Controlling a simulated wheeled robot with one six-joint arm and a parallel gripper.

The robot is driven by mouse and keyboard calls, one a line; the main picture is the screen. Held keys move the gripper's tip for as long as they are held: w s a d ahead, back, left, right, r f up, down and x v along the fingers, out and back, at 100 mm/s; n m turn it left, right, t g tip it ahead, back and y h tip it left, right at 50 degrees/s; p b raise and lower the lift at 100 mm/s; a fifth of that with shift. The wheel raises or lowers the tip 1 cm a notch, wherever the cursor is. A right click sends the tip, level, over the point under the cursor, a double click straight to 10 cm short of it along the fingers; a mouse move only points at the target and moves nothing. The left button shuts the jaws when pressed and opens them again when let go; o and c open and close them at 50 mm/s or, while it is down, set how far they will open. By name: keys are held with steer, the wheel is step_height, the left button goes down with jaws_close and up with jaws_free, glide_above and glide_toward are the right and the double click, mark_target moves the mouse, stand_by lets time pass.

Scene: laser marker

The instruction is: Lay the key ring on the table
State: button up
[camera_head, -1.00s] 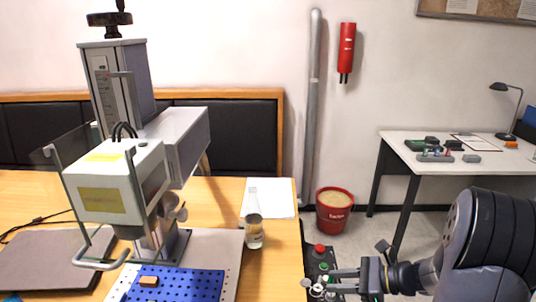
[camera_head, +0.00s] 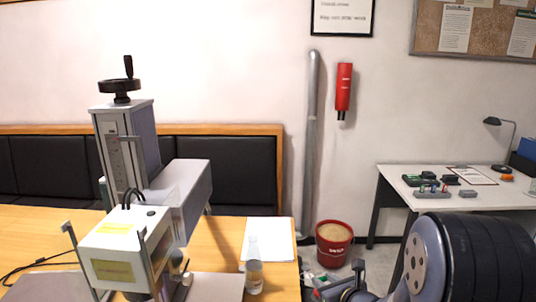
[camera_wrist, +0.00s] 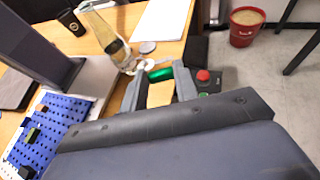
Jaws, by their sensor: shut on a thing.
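My gripper (camera_wrist: 159,80) is shut on the key ring (camera_wrist: 160,74) in the wrist view. A green part of it sits between the fingertips, and pale metal pieces show on its left side. Wooden table (camera_wrist: 160,95) surface shows between the fingers, near the table's right end. I cannot tell whether the key ring touches the table. In the head view the table (camera_head: 215,240) is at the lower left. My gripper is at the bottom edge there, mostly cut off, and the key ring is not clear.
A glass bottle (camera_wrist: 112,40) stands just left of the gripper, beside white paper (camera_wrist: 160,18). A grey disc (camera_wrist: 148,47) lies near it. A red button on a dark box (camera_wrist: 203,76) is close on the right. The laser marker (camera_head: 125,245) and blue perforated plate (camera_wrist: 48,130) are left.

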steer(key=shift+s+r+m+h, duration=0.1)
steer(key=shift+s+m+h, duration=0.05)
steer(key=shift+m+h, duration=0.15)
